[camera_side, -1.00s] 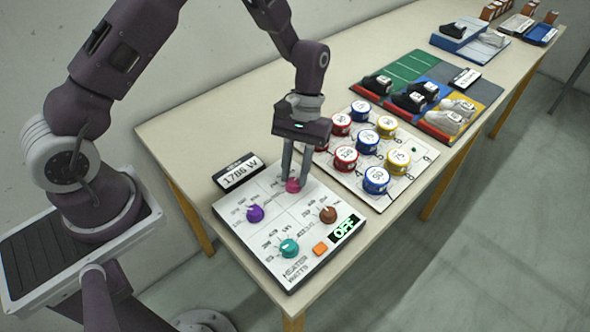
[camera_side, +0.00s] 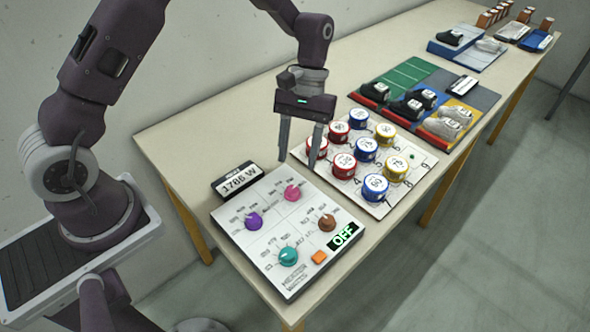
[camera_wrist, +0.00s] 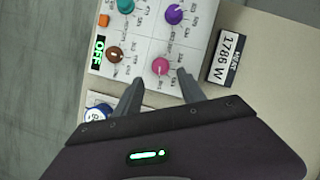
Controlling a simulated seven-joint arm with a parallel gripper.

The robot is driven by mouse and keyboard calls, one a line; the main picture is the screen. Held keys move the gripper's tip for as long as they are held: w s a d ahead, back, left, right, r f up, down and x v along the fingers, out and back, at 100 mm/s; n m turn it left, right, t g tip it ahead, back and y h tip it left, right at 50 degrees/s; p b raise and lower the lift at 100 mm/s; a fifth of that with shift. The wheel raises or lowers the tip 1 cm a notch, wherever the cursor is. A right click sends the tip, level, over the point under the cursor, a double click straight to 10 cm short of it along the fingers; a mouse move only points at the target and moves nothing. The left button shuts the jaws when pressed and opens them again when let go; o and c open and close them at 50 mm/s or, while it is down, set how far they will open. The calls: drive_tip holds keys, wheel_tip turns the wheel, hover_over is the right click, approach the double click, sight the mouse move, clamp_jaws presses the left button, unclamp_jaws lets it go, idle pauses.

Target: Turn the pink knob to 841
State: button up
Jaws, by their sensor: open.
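The pink knob (camera_side: 292,193) sits at the upper right of the white panel (camera_side: 265,270) in the side view. It also shows in the wrist view (camera_wrist: 161,66), with a light pointer mark. The markings around it are too small to read surely. My gripper (camera_side: 298,160) is open and empty, above and behind the pink knob and apart from it. In the wrist view my two fingers (camera_wrist: 160,88) show spread apart, with the knob just beyond their tips. A sign (camera_side: 238,180) behind the panel reads 1786 W.
The panel also carries a purple knob (camera_side: 254,220), a brown knob (camera_side: 327,222), a teal knob (camera_side: 288,256), an orange button (camera_side: 319,257) and a display (camera_side: 343,237) reading OFF. Shoes on coloured mats lie farther back.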

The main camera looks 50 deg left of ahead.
sight(293, 189)
drive_tip(key=shift+w+r, duration=0.1)
drive_tip(key=shift+r, duration=0.3)
drive_tip(key=f+m, duration=0.2)
drive_tip(key=s+d+f+m+y, duration=0.1)
drive_tip(key=f+m, duration=0.1)
drive_tip(key=s+f+m+y, duration=0.1)
drive_tip(key=f+m, duration=0.1)
drive_tip(key=shift+s+d+f+g, duration=0.15)
drive_tip(key=shift+d+f+g, duration=0.15)
drive_tip(key=shift+d, duration=0.05)
clamp_jaws()
